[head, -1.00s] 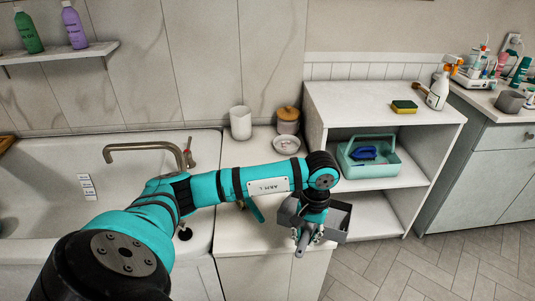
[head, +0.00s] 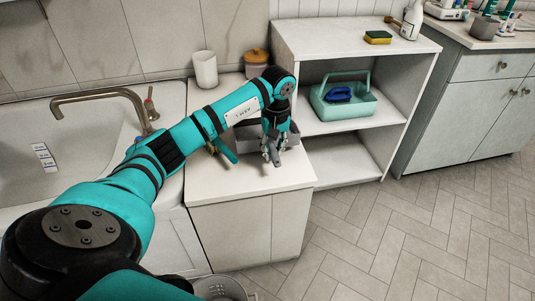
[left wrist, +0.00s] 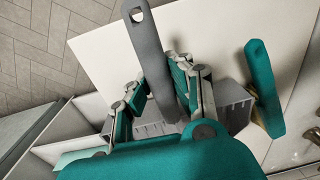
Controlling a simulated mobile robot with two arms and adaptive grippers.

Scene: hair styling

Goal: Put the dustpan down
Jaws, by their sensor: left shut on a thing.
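The grey dustpan (head: 292,134) is at the right end of the white counter (head: 235,182), mostly behind my left gripper (head: 272,158). In the left wrist view its grey handle (left wrist: 150,55) runs between the fingers of my left gripper (left wrist: 158,92), which is shut on it. The ribbed grey pan (left wrist: 236,103) shows behind the fingers. I cannot tell whether the dustpan touches the counter. My right gripper is not in view.
A teal-handled brush (left wrist: 264,85) is beside the dustpan. A white cup (head: 205,69) and a lidded jar (head: 256,62) stand at the back. A shelf unit (head: 350,45) with a teal caddy (head: 371,106) is right. The counter front is clear.

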